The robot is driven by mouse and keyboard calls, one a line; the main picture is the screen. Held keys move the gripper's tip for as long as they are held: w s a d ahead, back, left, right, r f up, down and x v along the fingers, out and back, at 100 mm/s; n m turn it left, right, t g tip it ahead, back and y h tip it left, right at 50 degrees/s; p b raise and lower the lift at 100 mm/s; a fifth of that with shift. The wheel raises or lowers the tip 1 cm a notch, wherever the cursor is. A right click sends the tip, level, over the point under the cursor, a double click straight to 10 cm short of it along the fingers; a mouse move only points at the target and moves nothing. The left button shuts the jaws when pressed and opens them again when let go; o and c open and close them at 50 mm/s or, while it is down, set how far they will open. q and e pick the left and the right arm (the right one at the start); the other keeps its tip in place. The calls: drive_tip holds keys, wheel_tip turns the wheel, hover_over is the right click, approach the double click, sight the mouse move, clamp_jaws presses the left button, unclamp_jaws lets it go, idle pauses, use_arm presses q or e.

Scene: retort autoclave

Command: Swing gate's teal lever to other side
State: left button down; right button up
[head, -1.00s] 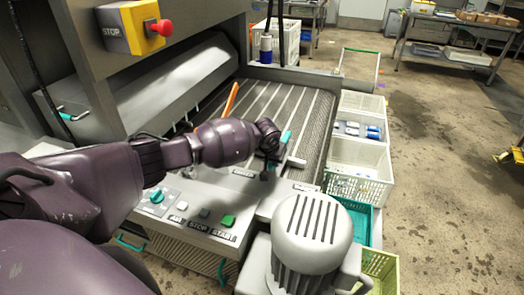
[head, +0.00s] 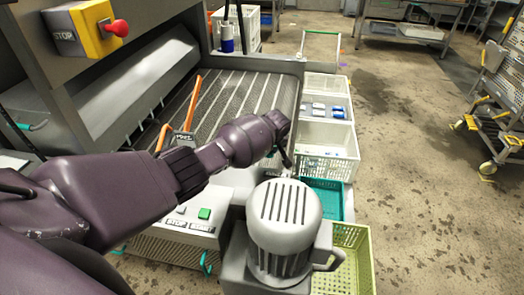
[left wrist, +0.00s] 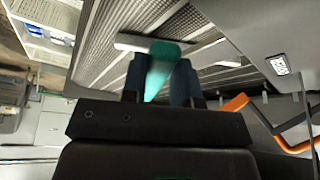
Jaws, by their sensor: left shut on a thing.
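The teal lever (left wrist: 158,68) shows in the left wrist view, between the two dark fingers of my left gripper (left wrist: 160,80), which is shut on it. A pale bar (left wrist: 130,44) lies by the lever over the ribbed conveyor; it may be part of the gate. In the head view my left gripper (head: 286,155) is at the right edge of the conveyor (head: 245,95), just behind the grey motor. The lever is hidden there behind my arm and wrist. My right gripper is not in view.
The grey motor (head: 284,215) stands in front of my left gripper. An orange bar (head: 192,105) rises left on the conveyor. White crates (head: 328,135), a teal crate (head: 330,200) and a yellow-green crate (head: 350,265) line the right side. A yellow stop box (head: 85,28) is upper left.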

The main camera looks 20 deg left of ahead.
use_arm(q)
drive_tip(key=shift+w+d+f, duration=0.1)
drive_tip(key=shift+w+d, duration=0.05)
drive_tip(key=shift+d, duration=0.05)
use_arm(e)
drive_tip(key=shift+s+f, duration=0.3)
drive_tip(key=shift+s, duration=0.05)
use_arm(q)
drive_tip(key=shift+n, duration=0.3)
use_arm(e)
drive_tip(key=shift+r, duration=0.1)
use_arm(q)
drive_tip(key=c, duration=1.2)
unclamp_jaws()
drive_tip(key=shift+c, duration=0.2)
drive_tip(key=o, duration=0.4)
drive_tip(key=shift+w+d, duration=0.1)
drive_tip(key=shift+w, duration=0.05)
drive_tip(key=shift+c, duration=0.2)
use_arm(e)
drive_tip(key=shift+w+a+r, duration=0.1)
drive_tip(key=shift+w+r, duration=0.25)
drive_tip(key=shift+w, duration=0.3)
